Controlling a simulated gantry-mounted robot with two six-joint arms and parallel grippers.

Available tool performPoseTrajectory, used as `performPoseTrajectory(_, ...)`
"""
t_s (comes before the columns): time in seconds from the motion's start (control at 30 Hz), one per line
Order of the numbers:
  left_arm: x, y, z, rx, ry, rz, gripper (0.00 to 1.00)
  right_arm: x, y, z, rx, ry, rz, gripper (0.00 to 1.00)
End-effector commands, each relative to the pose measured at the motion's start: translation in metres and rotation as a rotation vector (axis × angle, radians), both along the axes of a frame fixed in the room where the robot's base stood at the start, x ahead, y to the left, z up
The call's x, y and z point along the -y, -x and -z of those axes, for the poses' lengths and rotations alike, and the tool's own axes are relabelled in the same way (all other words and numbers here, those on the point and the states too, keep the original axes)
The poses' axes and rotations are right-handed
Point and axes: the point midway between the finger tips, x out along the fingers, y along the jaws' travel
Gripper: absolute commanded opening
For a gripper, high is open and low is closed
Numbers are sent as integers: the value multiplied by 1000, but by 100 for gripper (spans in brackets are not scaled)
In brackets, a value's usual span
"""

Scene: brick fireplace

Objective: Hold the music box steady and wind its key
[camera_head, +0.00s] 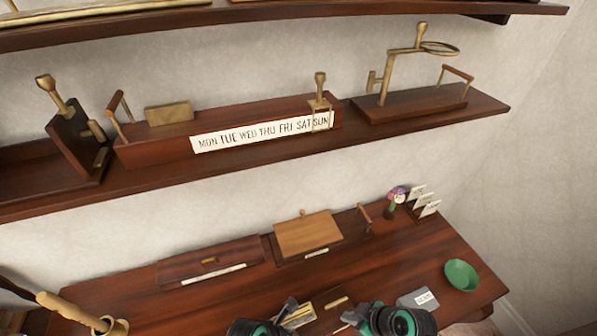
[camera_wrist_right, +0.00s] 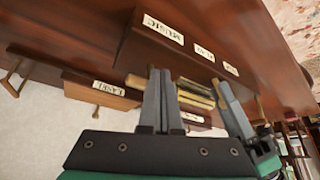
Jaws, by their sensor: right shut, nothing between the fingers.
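What seems to be the music box (camera_head: 298,315) is a low item with brass parts at the front middle of the desk, partly hidden by my grippers. Its brass bars also show in the right wrist view (camera_wrist_right: 197,92). A short brass piece (camera_head: 337,302), perhaps the key, lies to its right; it shows in the right wrist view (camera_wrist_right: 136,81) beside my fingertips. My right gripper (camera_head: 342,324) is shut and empty, its fingers together in the wrist view (camera_wrist_right: 161,72). My left gripper (camera_head: 291,303) is at the left end of the brass parts; its grip is unclear.
A tan-lidded box (camera_head: 308,233) and a long dark box (camera_head: 205,262) stand behind on the desk. A green bowl (camera_head: 461,275) and a figurine (camera_head: 397,195) are at the right. A shelf (camera_head: 440,120) with a weekday box (camera_head: 240,120) runs above.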

Motion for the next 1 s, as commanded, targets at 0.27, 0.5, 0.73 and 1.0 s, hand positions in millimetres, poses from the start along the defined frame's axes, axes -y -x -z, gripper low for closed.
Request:
performPoseTrajectory(0.27,0,0,0,0,0,0,0,-1,0,0,0,0,0,0)
performPoseTrajectory(0.5,0,0,0,0,0,0,0,1,2,0,0,0,0,0)
performPoseTrajectory(0.73,0,0,0,0,0,0,0,3,7,0,0,0,-1,0)
performPoseTrajectory(1.0,0,0,0,0,0,0,0,3,6,-28,4,0,-1,0)
